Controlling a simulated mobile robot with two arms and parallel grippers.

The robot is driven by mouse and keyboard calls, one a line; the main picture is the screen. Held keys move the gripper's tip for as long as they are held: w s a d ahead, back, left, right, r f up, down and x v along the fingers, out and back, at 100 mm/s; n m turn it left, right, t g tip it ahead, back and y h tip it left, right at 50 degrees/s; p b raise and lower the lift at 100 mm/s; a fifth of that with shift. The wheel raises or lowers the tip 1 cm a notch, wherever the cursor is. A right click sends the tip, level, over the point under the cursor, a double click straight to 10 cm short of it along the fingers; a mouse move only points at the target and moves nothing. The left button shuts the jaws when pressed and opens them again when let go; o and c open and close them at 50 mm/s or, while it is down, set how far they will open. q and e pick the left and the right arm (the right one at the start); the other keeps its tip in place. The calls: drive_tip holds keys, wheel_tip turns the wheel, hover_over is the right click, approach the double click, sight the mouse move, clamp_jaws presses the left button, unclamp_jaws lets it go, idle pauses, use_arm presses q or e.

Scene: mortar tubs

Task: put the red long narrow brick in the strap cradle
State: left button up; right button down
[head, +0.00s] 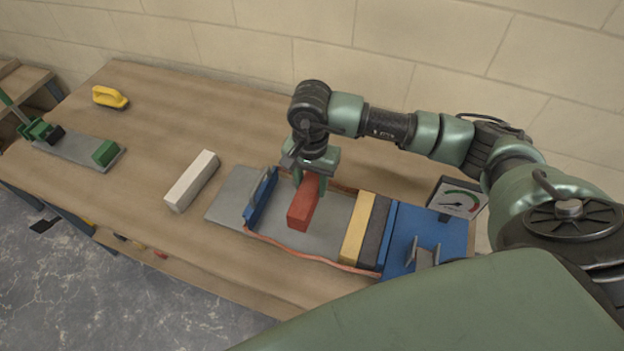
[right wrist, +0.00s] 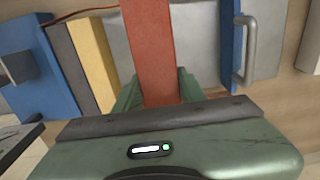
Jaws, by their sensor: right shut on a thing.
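The red long narrow brick (head: 302,206) is in the jaws of my right gripper (head: 315,183), which is shut on it. It also shows in the right wrist view (right wrist: 154,50), between the two green fingers. The brick is over the open middle of the strap cradle (head: 334,215), a grey bed with blue end walls and an orange-red strap along its sides. I cannot tell whether the brick touches the bed. A yellow brick (head: 357,228) and a dark grey brick (head: 373,231) stand side by side against the cradle's right blue wall. My left gripper is not in view.
A gauge (head: 459,199) stands behind the blue plate at the cradle's right end. A white brick (head: 191,181) lies left of the cradle. Farther left are a yellow-handled tool (head: 109,97) and a grey plate with a green block (head: 105,152). The table between them is clear.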

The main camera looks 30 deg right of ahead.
drive_tip(key=shift+f, duration=0.4)
wheel_tip(320, 180, down, 8)
drive_tip(key=b, duration=0.5)
drive_tip(key=shift+b, duration=0.3)
drive_tip(key=shift+f+b, duration=0.65)
drive_tip(key=shift+f+b, duration=0.45)
drive_tip(key=shift+b, duration=0.05)
drive_tip(key=c, duration=0.8)
unclamp_jaws()
drive_tip(key=shift+o, duration=0.2)
drive_tip(key=shift+s+f, duration=0.1)
